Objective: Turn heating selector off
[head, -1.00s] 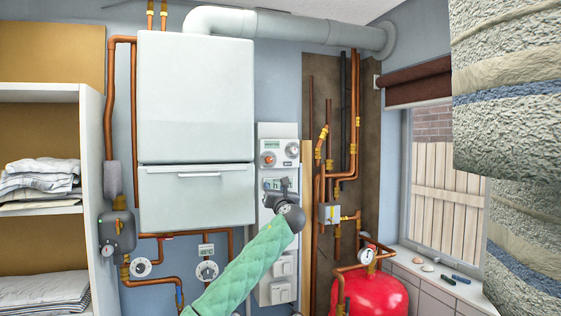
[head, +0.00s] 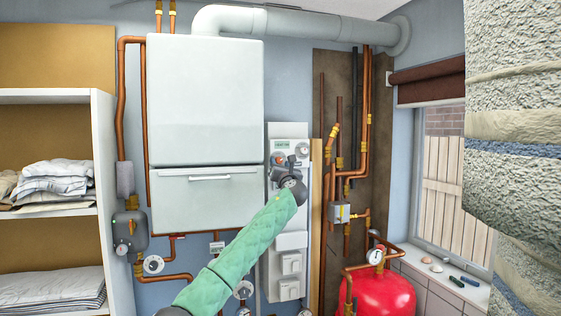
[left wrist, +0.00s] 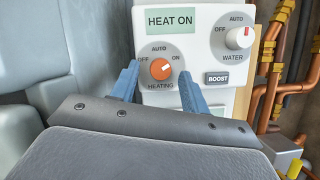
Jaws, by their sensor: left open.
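The heating selector is an orange dial (left wrist: 161,69) marked OFF, AUTO and ON, with HEATING below it. Its white mark points right, toward ON. The display (left wrist: 172,20) above it reads HEAT ON. My left gripper (left wrist: 160,82) is open, with one blue finger at each side of the dial's lower part; I cannot tell whether they touch it. In the head view, my left gripper (head: 290,165) is in front of the white control panel (head: 289,131) and the orange dial is partly visible above it. My right gripper is not in view.
A white WATER dial (left wrist: 239,37) and a BOOST button (left wrist: 217,78) are right of the heating dial. The white boiler (head: 205,100) stands left of the panel. Copper pipes (head: 364,120) and a red tank (head: 380,297) are to the right.

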